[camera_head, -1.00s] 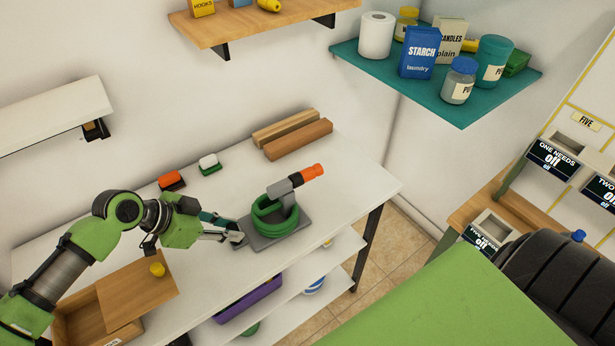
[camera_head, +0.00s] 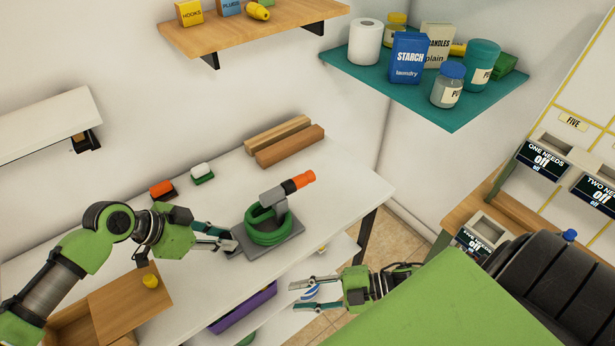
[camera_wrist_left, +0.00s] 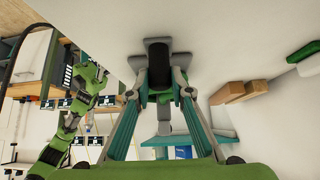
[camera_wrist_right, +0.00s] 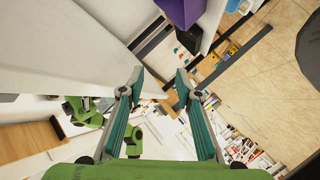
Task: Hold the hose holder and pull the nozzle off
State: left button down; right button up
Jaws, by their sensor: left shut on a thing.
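The hose holder stands on the white table; its grey base plate (camera_head: 290,238) carries a coil of green hose (camera_head: 268,236). A grey upright bears the nozzle (camera_head: 299,183), orange with a black collar, tilted up to the right and still on its holder.
An open wooden box (camera_head: 115,310) with a yellow thing (camera_head: 150,281) is at the left. A purple bin (camera_head: 243,308) sits on the lower shelf.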

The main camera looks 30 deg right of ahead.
aim_at(313, 173)
notch_tip(313, 173, up, 6)
jog(key=s+n+g+y, duration=0.2)
jog(key=n, duration=0.1)
jog(key=shift+g+h, duration=0.5)
jog(key=shift+g, duration=0.3)
jog(key=w+d+r, duration=0.2)
jog(key=r, duration=0.1)
jog(key=w+d+r, duration=0.6)
jog(key=shift+w+d+r, duration=0.1)
jog(key=shift+d+r, duration=0.05)
jog(key=shift+r, duration=0.15)
jog(key=w+d+r+m+h, duration=0.35)
jog(key=w+d+r, duration=0.25)
jog(key=d+r, duration=0.55)
jog(key=shift+h, duration=0.45)
jog(key=shift+w+r+x, duration=0.1)
jog(key=shift+w+x, duration=0.05)
jog(key=shift+x, duration=2.1)
jog(key=shift+w+r+x, duration=0.15)
jog(key=shift+w+x, duration=0.05)
jog(key=shift+x, duration=2.05)
grip_shut()
